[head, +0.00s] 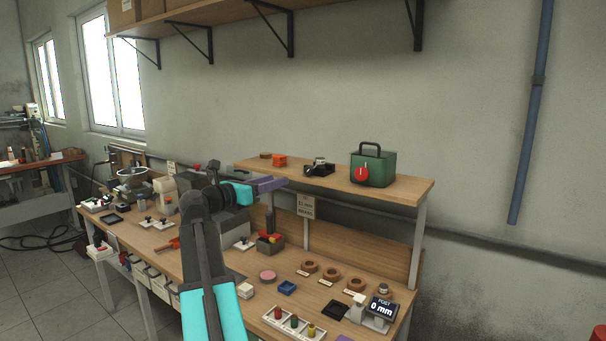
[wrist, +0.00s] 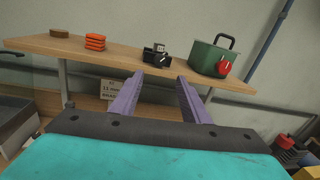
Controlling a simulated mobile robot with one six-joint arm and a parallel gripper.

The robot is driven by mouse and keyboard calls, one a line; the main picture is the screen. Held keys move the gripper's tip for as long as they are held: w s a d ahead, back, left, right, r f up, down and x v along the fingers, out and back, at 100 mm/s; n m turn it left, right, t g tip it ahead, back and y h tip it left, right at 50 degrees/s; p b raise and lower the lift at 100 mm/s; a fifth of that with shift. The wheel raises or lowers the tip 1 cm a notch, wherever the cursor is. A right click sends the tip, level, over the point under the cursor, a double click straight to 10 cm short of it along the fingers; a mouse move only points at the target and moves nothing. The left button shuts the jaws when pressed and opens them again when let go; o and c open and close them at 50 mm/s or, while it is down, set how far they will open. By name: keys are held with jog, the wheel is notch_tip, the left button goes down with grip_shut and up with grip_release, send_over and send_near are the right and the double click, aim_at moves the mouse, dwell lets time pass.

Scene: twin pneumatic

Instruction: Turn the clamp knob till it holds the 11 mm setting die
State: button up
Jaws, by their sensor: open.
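My gripper, with purple fingers (wrist: 161,78), is open and empty in the wrist view. In the head view its purple fingers (head: 275,184) reach right, in front of the raised shelf. A small black fixture (wrist: 156,57) with a grey piece on top sits on the shelf, beyond and between the fingertips; it also shows in the head view (head: 319,170). A green box with a black handle (head: 373,168) stands right of it, with a red knob (head: 362,174) on its front. I cannot tell which part is the clamp knob or the die. A sign reading 11 mm (head: 306,206) stands below the shelf.
The raised shelf (head: 400,186) also carries an orange stack (head: 279,160) and a brown disc (head: 265,155). A wall shelf (head: 230,20) is overhead.

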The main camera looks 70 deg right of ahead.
aim_at(307, 171)
jog(key=p+x, duration=0.3)
jog(key=x, duration=1)
jog(key=shift+s+d, duration=0.1)
jog(key=shift+d, duration=0.25)
jog(key=c, duration=1)
